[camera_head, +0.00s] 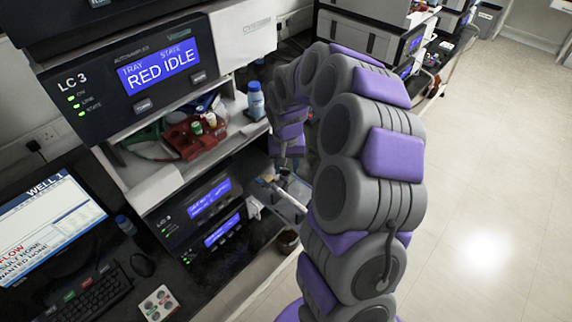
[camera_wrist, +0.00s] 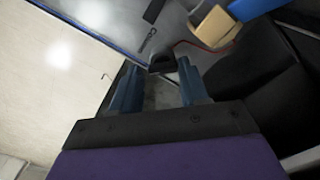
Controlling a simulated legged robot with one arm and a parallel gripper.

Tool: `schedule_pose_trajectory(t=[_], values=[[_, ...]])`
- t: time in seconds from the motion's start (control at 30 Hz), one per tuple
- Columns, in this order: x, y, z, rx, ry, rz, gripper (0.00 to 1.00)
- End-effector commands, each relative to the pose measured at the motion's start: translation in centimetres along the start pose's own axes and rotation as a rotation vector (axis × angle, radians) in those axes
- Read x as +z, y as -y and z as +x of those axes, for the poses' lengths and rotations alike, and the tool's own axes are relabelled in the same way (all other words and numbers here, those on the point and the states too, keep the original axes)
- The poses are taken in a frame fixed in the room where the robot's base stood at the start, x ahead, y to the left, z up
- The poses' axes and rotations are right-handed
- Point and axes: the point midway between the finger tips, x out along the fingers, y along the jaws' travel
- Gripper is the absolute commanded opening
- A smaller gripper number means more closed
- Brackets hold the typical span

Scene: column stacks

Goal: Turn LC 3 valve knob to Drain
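The LC 3 stack (camera_head: 72,82) stands at the left in the head view, with its label on the upper unit. In the wrist view a small dark knob-like part (camera_wrist: 162,63) sits on a grey surface (camera_wrist: 120,22), just beyond my fingertips. I cannot tell for sure that it is the valve knob, and no Drain label is readable. In the head view my gripper is small and partly hidden by my arm, beside the lower units of the stack.
A tan block (camera_wrist: 213,27) and a thin red line lie near the knob-like part. Floor at right is clear.

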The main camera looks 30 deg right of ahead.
Motion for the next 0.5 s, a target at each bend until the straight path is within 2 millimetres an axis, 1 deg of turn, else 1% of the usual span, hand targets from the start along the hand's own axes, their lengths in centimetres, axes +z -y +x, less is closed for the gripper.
schedule_pose_trajectory(t=[0.03, 0.07, 0.37, 0.5], values=[[0.02, 0.04, -0.01, 0.001, 0.0, -0.001, 0.38], [0.02, 0.04, -0.01, 0.001, 0.0, -0.001, 0.35], [0.14, 0.04, -0.03, 0.001, 0.001, -0.001, 0.06], [0.18, 0.04, -0.06, 0.001, 0.001, -0.005, 0.06]])
